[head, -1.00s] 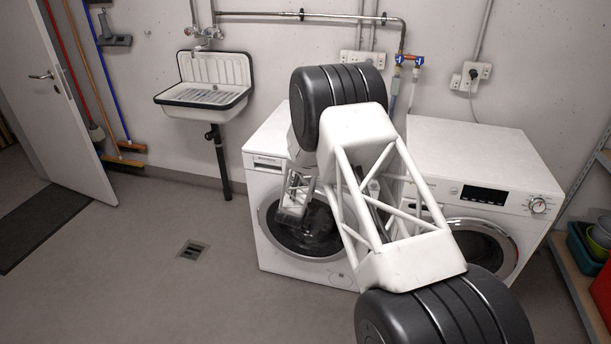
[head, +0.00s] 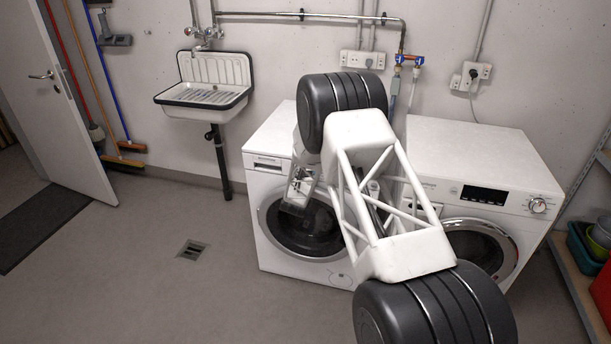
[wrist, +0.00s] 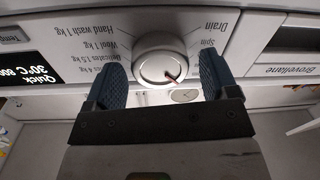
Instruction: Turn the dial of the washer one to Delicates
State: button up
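The left washer (head: 262,205) stands against the back wall, with my gripper (head: 297,194) at its upper front in the head view. My arm hides the middle of its control panel there. In the wrist view, the panel appears upside down, with a round white dial (wrist: 161,66) bearing a red mark that points to the picture's lower right. The Delicates label (wrist: 90,61) is left of the dial; Spin and Drain are to its right. My gripper (wrist: 160,68) is open, its two blue fingers on either side of the dial, apparently with gaps.
A display (wrist: 30,75) reading Quick, 30°C is left of the dial in the wrist view, and the drawer front (wrist: 285,70) is right. A second washer (head: 480,145) stands to the right. A sink (head: 205,92) hangs at the left. The floor ahead is clear.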

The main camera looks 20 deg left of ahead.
jog(key=c, duration=0.8)
jog(key=shift+m, duration=0.5)
jog(key=m, duration=0.9)
jog(key=shift+d+f+t, duration=0.1)
jog(key=shift+t, duration=0.2)
jog(key=m, duration=0.3)
jog(key=shift+m+h, duration=0.3)
jog(key=shift+m, duration=0.1)
jog(key=m, duration=0.3)
jog(key=shift+f+m, duration=0.1)
jog(key=shift+m, duration=0.3)
jog(key=m+h, duration=0.1)
jog(key=m, duration=0.6)
jog(key=shift+f, duration=0.15)
jog(key=shift+m, duration=0.3)
